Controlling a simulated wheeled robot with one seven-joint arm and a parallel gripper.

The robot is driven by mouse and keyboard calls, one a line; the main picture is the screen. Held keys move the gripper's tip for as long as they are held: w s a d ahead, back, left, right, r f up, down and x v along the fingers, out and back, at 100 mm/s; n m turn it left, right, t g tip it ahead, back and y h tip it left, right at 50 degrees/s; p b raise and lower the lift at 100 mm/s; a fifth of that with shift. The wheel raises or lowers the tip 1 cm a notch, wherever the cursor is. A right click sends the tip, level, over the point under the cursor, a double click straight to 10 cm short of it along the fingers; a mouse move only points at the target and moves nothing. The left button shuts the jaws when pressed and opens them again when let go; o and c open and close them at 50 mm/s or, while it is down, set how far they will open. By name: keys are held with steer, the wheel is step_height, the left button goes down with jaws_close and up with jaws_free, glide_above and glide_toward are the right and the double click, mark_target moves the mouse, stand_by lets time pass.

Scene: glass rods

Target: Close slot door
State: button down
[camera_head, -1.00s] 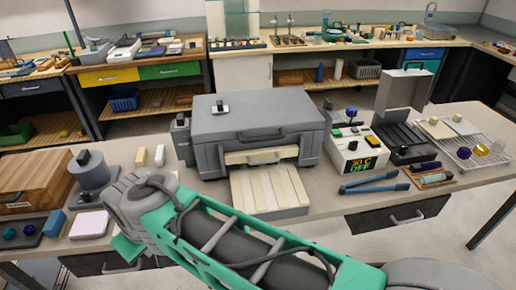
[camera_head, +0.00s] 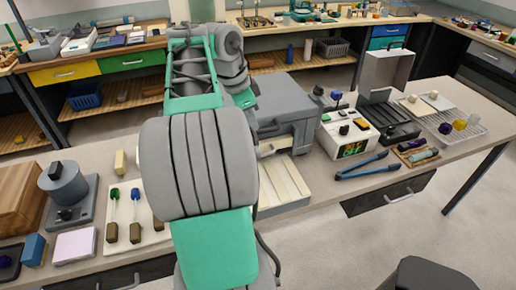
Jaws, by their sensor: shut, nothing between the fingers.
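The grey box-shaped machine (camera_head: 285,95) stands on the bench just right of centre, its left part hidden behind my arm. A cream strip (camera_head: 276,146) shows at its front opening; I cannot tell for sure whether this is the slot door or how far it stands open. A grey tray with cream slats (camera_head: 285,184) extends from the machine's front, partly covered by my arm. My arm rises through the middle of the view and its fingers are not visible.
A white control box (camera_head: 348,133) with a lit display stands right of the machine, with blue-handled tongs (camera_head: 362,166) in front. Left of my arm are a board with rods (camera_head: 120,235), a grey round device (camera_head: 66,185) and a wooden box (camera_head: 18,198).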

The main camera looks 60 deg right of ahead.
mark_target(258, 155)
steer(key=x, duration=0.7)
steer(key=w+b+x, duration=0.1)
steer(key=x, duration=0.3)
steer(key=shift+a+f, duration=0.1)
steer(key=shift+f, duration=0.35)
steer(key=shift+f, duration=0.1)
